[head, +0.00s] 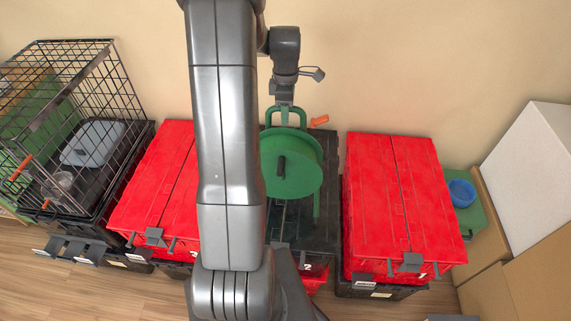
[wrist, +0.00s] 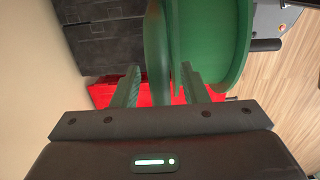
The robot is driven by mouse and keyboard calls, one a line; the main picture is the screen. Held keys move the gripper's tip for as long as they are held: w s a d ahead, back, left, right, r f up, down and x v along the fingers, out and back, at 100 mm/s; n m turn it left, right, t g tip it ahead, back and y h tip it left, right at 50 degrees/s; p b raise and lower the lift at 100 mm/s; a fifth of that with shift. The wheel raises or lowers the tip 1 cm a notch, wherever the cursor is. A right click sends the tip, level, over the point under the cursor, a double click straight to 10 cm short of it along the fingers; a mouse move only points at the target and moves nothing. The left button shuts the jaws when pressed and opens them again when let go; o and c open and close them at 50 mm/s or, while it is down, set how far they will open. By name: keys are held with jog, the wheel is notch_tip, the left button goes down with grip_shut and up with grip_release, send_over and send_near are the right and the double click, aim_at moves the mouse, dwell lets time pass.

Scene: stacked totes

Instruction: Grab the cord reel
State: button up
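The green cord reel (head: 290,165) stands on the dark middle tote (head: 325,200), with its round face and dark crank knob toward the head camera. Its looped handle (head: 285,112) rises at the back. My gripper (head: 284,103) points down at the top of this handle. In the wrist view, my gripper (wrist: 160,70) has its two fingers apart, one on each side of a green upright part of the reel (wrist: 158,40). Small gaps show between that part and the fingers. My arm hides the left side of the middle tote in the head view.
Red-lidded totes stand left (head: 160,185) and right (head: 400,190) of the middle one. A wire crate (head: 75,130) is at far left. Cardboard boxes (head: 520,230) and a blue bowl (head: 462,192) are at right. A wall is close behind; a small orange object (head: 319,121) lies near the handle.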

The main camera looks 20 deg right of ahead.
grip_shut()
dwell(1.4)
jog(key=shift+w+r, duration=0.1)
jog(key=shift+r, duration=0.05)
